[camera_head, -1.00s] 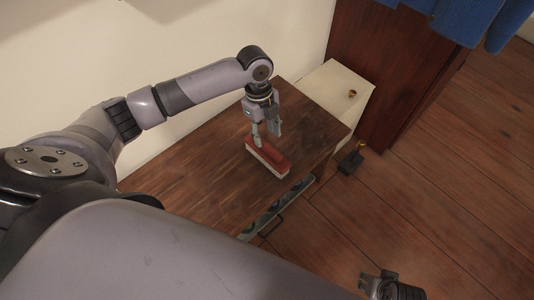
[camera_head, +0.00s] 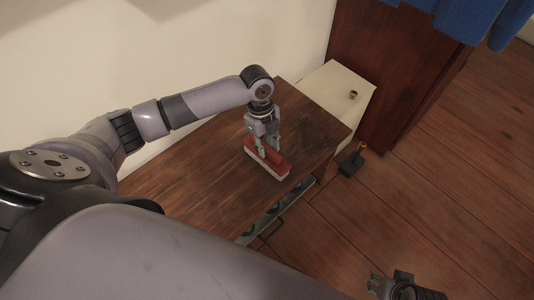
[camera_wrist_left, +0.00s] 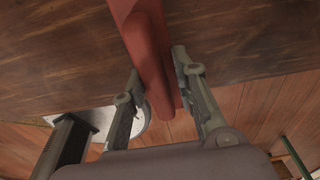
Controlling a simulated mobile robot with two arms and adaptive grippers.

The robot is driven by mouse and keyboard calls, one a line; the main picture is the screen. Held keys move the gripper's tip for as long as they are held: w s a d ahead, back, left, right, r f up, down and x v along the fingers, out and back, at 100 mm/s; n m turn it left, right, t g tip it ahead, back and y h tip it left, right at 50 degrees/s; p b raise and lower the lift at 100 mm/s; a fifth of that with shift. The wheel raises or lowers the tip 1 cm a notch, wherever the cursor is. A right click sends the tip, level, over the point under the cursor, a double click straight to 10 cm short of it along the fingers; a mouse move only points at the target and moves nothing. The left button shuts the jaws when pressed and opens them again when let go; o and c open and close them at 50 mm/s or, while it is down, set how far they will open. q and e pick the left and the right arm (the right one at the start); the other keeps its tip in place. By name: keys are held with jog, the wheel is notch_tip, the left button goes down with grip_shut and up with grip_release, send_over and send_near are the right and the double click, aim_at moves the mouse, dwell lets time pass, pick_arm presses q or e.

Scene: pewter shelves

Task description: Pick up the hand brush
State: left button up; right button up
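The hand brush (camera_head: 269,163) has a red-brown back and a pale bristle side. It lies bristles down on the wooden tabletop, near its front edge. My left gripper (camera_head: 268,150) is lowered over the brush. In the left wrist view the red brush (camera_wrist_left: 150,60) runs down between the two fingers of my left gripper (camera_wrist_left: 160,88). The fingers are apart, one on each side, with a visible gap on the left; the right finger is very close to the brush. My right gripper (camera_head: 380,286) is at the bottom right, partly cut off, above the floor and away from the brush.
The wooden table (camera_head: 190,175) is otherwise bare. A white cabinet (camera_head: 335,88) with a knob stands behind it at the right. A dark wooden wardrobe (camera_head: 390,75) with blue cloth (camera_head: 470,18) is beyond. A small dark object (camera_head: 351,163) stands beside the table.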

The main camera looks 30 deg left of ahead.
pick_arm(q)
grip_shut()
jog(key=shift+r, duration=0.1)
dwell(0.6)
